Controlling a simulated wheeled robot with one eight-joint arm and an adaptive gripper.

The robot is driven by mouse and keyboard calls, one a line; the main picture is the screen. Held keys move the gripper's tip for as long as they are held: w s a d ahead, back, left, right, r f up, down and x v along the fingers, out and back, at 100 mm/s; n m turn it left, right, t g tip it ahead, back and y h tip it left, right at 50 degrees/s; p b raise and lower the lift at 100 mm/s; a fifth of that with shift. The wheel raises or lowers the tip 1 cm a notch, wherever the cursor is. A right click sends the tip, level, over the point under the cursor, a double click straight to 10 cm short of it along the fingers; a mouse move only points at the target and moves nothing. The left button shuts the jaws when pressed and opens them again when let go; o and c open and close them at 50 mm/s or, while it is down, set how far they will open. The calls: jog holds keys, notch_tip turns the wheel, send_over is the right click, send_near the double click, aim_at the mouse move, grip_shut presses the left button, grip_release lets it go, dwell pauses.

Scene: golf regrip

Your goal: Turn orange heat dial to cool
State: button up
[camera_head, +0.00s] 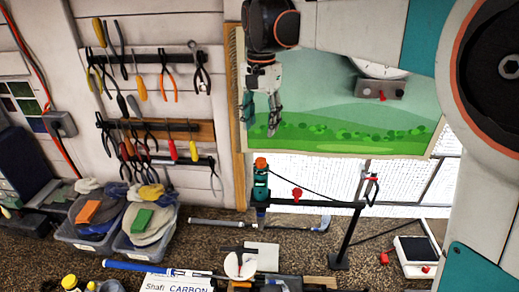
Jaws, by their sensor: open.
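A teal upright tool (261,186) stands near the middle, at the left end of a black bar. Its orange cap (260,163) looks like the heat dial. Any setting marks are too small to read. My gripper (261,122) is above the orange cap, fingers pointing down, open and empty. A gap shows in the picture between the fingertips and the cap. My arm comes in from the upper right.
The black bar (315,203) runs right from the tool to a stand with a red-handled clamp (371,188). Golf clubs (160,268) and papers lie on the speckled surface in front. Bins of cloths (150,240) stand at left. A green picture panel (340,130) is behind my gripper.

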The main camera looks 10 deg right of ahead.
aim_at(261, 159)
notch_tip(261, 159, down, 12)
jog(key=shift+r+p, duration=0.25)
jog(key=shift+p, duration=0.65)
jog(key=shift+c, duration=0.6)
jog(key=c, duration=1)
